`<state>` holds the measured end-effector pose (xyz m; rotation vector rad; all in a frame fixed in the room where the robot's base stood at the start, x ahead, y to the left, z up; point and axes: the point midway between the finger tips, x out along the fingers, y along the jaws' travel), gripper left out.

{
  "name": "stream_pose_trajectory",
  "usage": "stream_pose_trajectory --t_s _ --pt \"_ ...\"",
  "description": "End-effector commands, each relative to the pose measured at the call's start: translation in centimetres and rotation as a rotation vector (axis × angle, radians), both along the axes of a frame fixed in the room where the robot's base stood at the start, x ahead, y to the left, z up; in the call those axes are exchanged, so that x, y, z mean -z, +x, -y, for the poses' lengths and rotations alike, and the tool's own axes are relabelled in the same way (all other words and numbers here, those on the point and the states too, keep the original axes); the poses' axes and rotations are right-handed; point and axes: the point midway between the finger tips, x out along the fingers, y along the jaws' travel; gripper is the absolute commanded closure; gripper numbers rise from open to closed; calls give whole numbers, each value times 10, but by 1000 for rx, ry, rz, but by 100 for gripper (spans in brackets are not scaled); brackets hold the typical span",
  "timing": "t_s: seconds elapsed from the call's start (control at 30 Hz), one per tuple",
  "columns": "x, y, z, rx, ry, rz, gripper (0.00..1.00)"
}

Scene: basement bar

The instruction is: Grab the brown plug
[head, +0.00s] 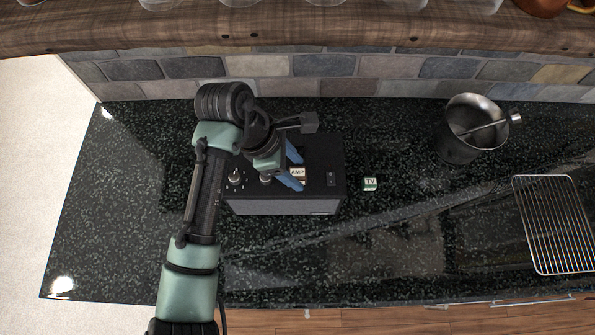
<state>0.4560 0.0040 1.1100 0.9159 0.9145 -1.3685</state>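A small block with a white top marked "AMP" and a brownish lower side (299,175) appears on top of a black amplifier box (325,158); it looks like the brown plug. My gripper (300,172) is over the box, its two blue fingers spread apart. The plug shows between the fingertips, closer to the lower finger. I cannot tell from this view whether either finger touches it or how high the fingers are. A second small block, green and white and marked "TV" (370,184), lies on the counter to the right of the box.
The dark speckled counter (400,240) is clear in front of the box. A metal pot with a utensil (459,148) stands at the back right. A wire rack (553,224) lies at the far right. A tiled wall and wooden shelf (350,27) run along the back.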

Motion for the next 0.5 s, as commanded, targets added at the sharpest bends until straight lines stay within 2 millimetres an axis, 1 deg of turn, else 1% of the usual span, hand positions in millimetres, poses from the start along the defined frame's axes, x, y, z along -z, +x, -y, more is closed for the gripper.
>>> stream_pose_trajectory --t_s 0.03,0.17,0.2,0.3,0.5 --pt "0 0 0 0 0 0 54" --pt "0 0 0 1 0 0 78" --pt "0 0 0 1 0 0 85" --pt "0 0 0 1 0 0 100" --pt "-1 0 0 1 0 1 100"
